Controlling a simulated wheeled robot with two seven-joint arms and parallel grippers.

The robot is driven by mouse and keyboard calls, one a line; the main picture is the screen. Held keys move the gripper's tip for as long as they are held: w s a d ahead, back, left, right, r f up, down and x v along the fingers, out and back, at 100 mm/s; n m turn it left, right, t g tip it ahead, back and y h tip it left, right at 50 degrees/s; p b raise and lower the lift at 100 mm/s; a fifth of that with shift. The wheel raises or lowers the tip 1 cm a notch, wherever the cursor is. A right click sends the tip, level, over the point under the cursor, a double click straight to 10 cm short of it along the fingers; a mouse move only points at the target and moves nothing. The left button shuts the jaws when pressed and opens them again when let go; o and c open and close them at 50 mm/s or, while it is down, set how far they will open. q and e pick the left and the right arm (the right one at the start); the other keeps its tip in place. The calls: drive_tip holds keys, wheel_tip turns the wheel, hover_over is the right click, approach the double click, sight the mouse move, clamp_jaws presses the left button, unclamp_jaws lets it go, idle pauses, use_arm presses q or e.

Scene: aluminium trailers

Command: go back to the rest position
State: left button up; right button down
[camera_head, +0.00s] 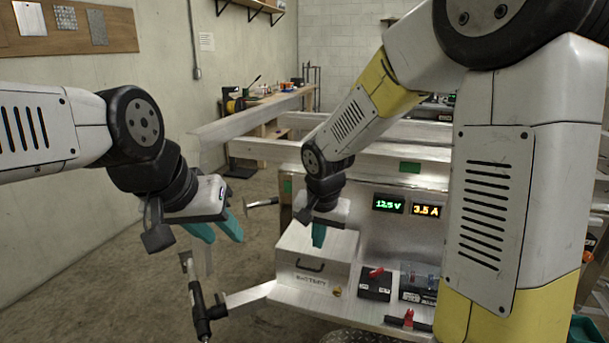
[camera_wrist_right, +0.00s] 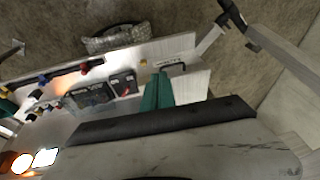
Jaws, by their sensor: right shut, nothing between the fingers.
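My left gripper (camera_head: 222,238) hangs in the left-centre of the head view, with its teal fingers apart and nothing seen between them. It is in free air over the floor, left of the battery box. My right gripper (camera_head: 318,238) points down in front of the panel, above the grey battery box (camera_head: 312,266). Its teal fingers are together and empty; they also show shut in the right wrist view (camera_wrist_right: 157,92). I cannot tell the exact gap between the right fingertips and the box.
A shelf (camera_head: 262,290) carries the box, a black unit (camera_head: 375,284) and small coloured parts. Lit displays (camera_head: 388,204) sit on the panel. A trailer coupling bar (camera_head: 199,305) sticks out at the front left.

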drive_tip(key=s+d+r+n+t+y, duration=0.1)
drive_tip(key=s+d+r+n, duration=0.1)
drive_tip(key=s+d+r, duration=0.3)
drive_tip(key=s+d+r+n+t, duration=0.1)
drive_tip(key=s+d+r, duration=0.5)
drive_tip(key=s, duration=0.5)
wheel_tip(320, 180, up, 2)
drive_tip(key=shift+s+r+n+t+y, duration=0.15)
drive_tip(key=shift+s+n+t+y, duration=0.15)
drive_tip(key=shift+n+y, duration=0.1)
drive_tip(key=shift+d, duration=0.1)
